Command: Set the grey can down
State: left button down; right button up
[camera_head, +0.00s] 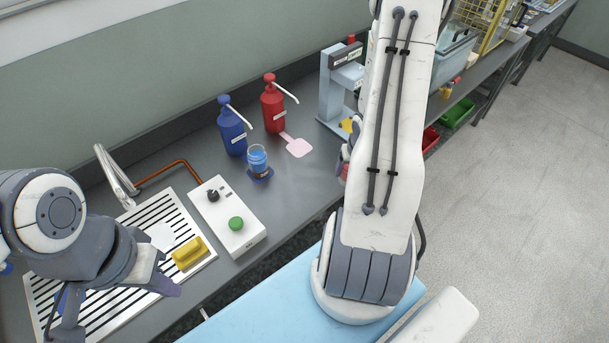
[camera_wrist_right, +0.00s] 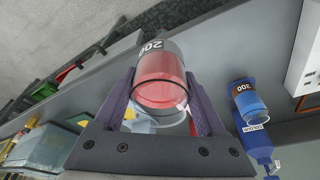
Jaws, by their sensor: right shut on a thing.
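My right gripper (camera_wrist_right: 160,98) is shut on a clear beaker with red contents (camera_wrist_right: 160,82), marked "200", in the right wrist view. Its two fingers press on opposite sides of the beaker. In the head view my right arm hides most of this gripper, with only a bit of red showing at its left edge. I cannot make out a plain grey can in either view. My left gripper (camera_head: 115,302) is open and empty over the slotted drain tray (camera_head: 180,218) in the head view.
A similar beaker with blue contents (camera_head: 258,162) stands on a blue pad. A blue pump bottle (camera_head: 232,128), a red pump bottle (camera_head: 272,105) and an empty pink pad (camera_head: 297,147) are near it. A control box (camera_head: 228,215) and yellow block (camera_head: 190,252) lie left. Counter between pads and front edge is clear.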

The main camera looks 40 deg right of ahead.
jog(key=shift+w+a+f+p, duration=0.2)
jog(key=shift+w+a+f, duration=0.65)
jog(key=shift+w+f, duration=0.9)
jog(key=shift+w+a+f+p, duration=0.2)
jog(key=shift+w+a+f, duration=0.7)
jog(key=shift+w+f, duration=0.85)
jog(key=shift+w+a+f+p, duration=0.2)
jog(key=shift+w+a+f, duration=0.65)
jog(key=shift+w+f, duration=0.9)
jog(key=shift+f, duration=0.2)
jog(key=shift+f+b, duration=0.25)
jog(key=shift+b, duration=0.05)
jog(key=o, duration=1.5)
jog(key=shift+r, duration=0.1)
